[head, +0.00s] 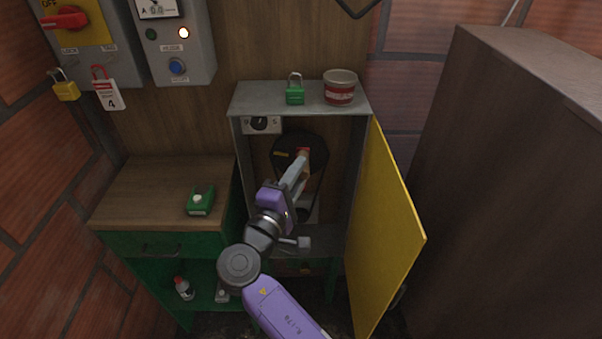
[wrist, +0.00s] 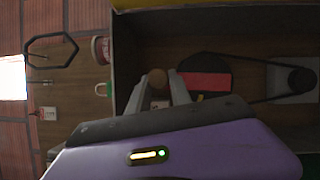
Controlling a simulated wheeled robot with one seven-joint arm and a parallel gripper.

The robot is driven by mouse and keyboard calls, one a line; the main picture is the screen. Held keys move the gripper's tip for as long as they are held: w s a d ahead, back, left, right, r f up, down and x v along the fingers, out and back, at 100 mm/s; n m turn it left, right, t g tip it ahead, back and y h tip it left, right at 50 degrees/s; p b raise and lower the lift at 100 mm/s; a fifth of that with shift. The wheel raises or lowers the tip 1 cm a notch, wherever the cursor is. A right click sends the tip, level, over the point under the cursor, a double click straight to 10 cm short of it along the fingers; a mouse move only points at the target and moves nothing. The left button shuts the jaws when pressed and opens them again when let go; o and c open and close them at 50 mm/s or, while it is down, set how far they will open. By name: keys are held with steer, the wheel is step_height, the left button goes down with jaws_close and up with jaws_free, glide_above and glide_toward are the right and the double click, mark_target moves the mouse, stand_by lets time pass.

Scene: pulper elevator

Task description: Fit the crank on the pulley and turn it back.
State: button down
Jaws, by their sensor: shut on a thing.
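The black pulley (head: 314,146) is on the back wall inside the open grey cabinet. It also shows in the wrist view (wrist: 205,65), with a belt running to a smaller wheel (wrist: 300,79). My gripper (head: 300,162) reaches into the cabinet in front of the pulley. The crank's seat on the pulley is hidden.
The yellow door (head: 386,235) stands open at the right of the cabinet. A green padlock (head: 295,95) and a red-and-white tin (head: 340,88) stand on its top. A wooden bench (head: 150,190) with a green box (head: 200,201) is at the left. A brown cabinet (head: 500,180) fills the right.

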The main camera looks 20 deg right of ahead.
steer(key=shift+w+a+n+t+b, duration=0.25)
steer(key=shift+a+n+t+b, duration=0.15)
steer(key=shift+a+n, duration=0.45)
steer(key=shift+f+h, duration=0.1)
steer(key=shift+h, duration=0.2)
steer(key=shift+w+a+f+n+t+b, duration=0.15)
steer(key=shift+a+n+t+b, duration=0.15)
steer(key=shift+n, duration=0.25)
steer(key=shift+w+a+f+n+t+b, duration=0.1)
steer(key=shift+w+a+n+t+b, duration=0.1)
steer(key=shift+a+n, duration=0.25)
steer(key=shift+w+a+f+n+t+b, duration=0.15)
steer(key=shift+a+n+t+b, duration=0.15)
steer(key=shift+n, duration=0.25)
steer(key=shift+a+f+n+t+b, duration=0.1)
steer(key=shift+a+f+n+t, duration=0.1)
steer(key=shift+a+n, duration=0.25)
steer(key=shift+d, duration=0.1)
